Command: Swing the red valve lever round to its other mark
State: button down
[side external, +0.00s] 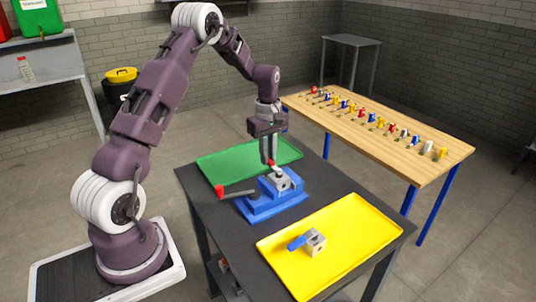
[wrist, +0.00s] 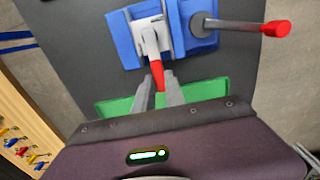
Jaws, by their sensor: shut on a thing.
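A metal valve block (wrist: 150,38) sits in a blue vise (side external: 262,208), which stands on the dark table. The valve also shows in the side view (side external: 283,183). Its red lever (wrist: 157,76) points from the valve toward my gripper in the wrist view. In the side view the red lever (side external: 272,164) is a small red patch at the fingertips. My gripper (wrist: 158,88) points down with one finger on each side of the lever's end and is shut on it. It also shows in the side view (side external: 268,159). The lever's marks cannot be made out.
The vise's handle with a red knob (side external: 219,190) sticks out left. A green tray (side external: 220,165) lies behind the vise. A yellow tray (side external: 350,225) in front holds a valve with a blue lever (side external: 298,242). A wooden table (side external: 400,150) with several small valves stands behind right.

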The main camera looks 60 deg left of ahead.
jog(key=shift+s, duration=0.1)
dwell(0.7)
jog(key=s+n, duration=0.1)
jog(key=n, duration=0.2)
jog(key=s+d+n, duration=0.1)
jog(key=n, duration=0.2)
jog(key=s+d+n, duration=0.1)
jog(key=s+n, duration=0.1)
jog(key=n, duration=0.2)
jog(key=s+d+n, duration=0.1)
jog(key=n, duration=0.1)
jog(key=d+n, duration=0.1)
jog(key=n, duration=0.1)
jog(key=shift+s+d, duration=0.15)
jog(key=shift+s, duration=0.1)
jog(key=shift+s+d+n, duration=0.1)
jog(key=shift+d+n, duration=0.35)
jog(key=shift+n, duration=0.55)
jog(key=shift+s+d+n, duration=0.1)
jog(key=shift+d+n, duration=0.3)
jog(key=shift+n, duration=0.6)
jog(key=shift+w, duration=0.1)
jog(key=c, duration=1.4)
grip_release()
jog(key=shift+r, duration=0.1)
